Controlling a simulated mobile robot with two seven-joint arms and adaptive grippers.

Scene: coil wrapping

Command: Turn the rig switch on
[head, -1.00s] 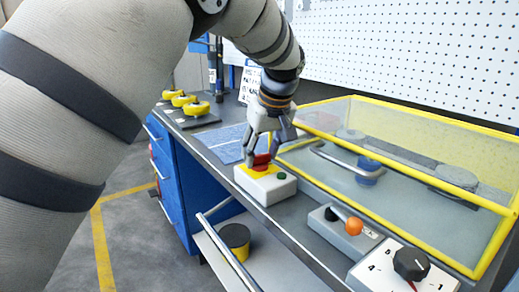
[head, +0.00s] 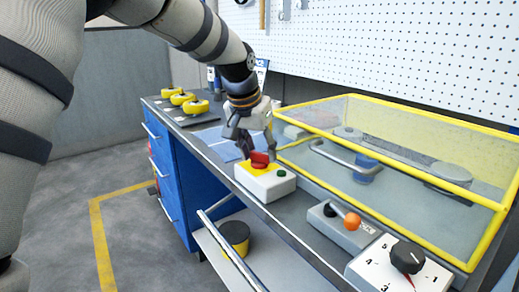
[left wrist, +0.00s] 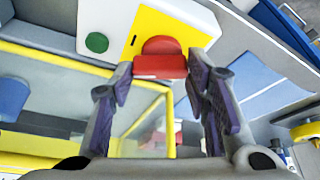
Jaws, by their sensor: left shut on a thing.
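The rig switch is a red rotary knob (head: 260,159) on a yellow plate, on top of a white box (head: 268,184) with a green button (head: 281,173). The box sits on the workbench's front part. My left gripper (head: 248,150) reaches down over the box from behind. In the left wrist view my left gripper (left wrist: 161,72) has one finger at each end of the red knob (left wrist: 160,60) and is shut on it. The knob's far side is partly hidden by the fingers in the head view. My right gripper is not in view.
A yellow-framed clear guard (head: 400,110) stands right of the switch box. A control box with an orange-tipped lever (head: 352,221) and a white box with a black dial (head: 407,257) lie along the front edge. Yellow rolls (head: 195,107) stand at the back left.

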